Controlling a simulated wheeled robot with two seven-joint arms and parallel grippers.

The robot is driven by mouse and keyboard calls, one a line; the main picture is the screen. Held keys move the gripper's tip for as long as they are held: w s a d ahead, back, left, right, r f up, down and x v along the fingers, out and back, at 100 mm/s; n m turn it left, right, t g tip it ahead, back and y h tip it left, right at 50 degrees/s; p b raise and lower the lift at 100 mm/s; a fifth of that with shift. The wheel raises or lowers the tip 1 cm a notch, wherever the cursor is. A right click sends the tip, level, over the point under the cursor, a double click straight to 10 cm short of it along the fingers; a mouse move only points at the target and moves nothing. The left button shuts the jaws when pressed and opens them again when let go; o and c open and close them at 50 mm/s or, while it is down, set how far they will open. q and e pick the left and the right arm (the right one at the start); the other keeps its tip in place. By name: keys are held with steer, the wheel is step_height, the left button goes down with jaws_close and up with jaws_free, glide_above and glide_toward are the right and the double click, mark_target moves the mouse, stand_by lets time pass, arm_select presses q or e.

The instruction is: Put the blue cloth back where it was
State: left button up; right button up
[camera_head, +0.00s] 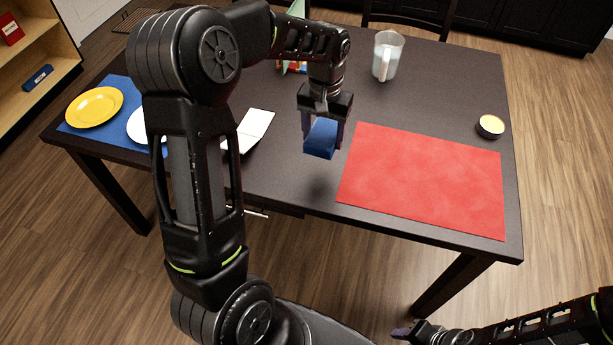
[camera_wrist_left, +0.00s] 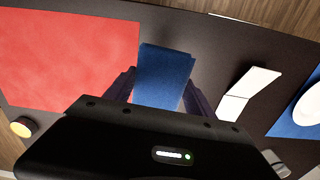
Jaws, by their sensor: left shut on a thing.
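The blue cloth (camera_head: 320,138) is a small folded piece. It hangs between the fingers of my left gripper (camera_head: 322,128), above the dark table (camera_head: 290,181). It is to the left of the red mat (camera_head: 425,180) in the head view. In the left wrist view the cloth (camera_wrist_left: 163,75) sits between the two fingers of my left gripper (camera_wrist_left: 155,92), which is shut on it. My right gripper (camera_head: 402,333) shows small at the bottom of the head view, away from the table; its jaws are not clear.
A yellow plate (camera_head: 94,107) and a partly hidden white plate (camera_head: 136,126) lie on a blue mat (camera_head: 70,130) at the left. A white folded card (camera_head: 257,124) lies nearby. A glass pitcher (camera_head: 387,56) stands at the back. A small round tin (camera_head: 490,127) is at the right.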

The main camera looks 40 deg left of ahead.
arm_select(q)
steer(key=shift+n, duration=0.4)
steer(key=a, duration=0.1)
steer(key=s+a+f, duration=0.1)
steer(key=a, duration=0.1)
steer(key=shift+s+a+f+b, duration=0.35)
steer(key=shift+f, duration=0.05)
glide_above(306, 171)
steer(key=shift+f+p, duration=0.35)
steer(key=shift+f, duration=2.85)
steer(key=shift+f, duration=1.85)
steer(key=shift+f, duration=0.1)
steer(key=o, duration=1.3)
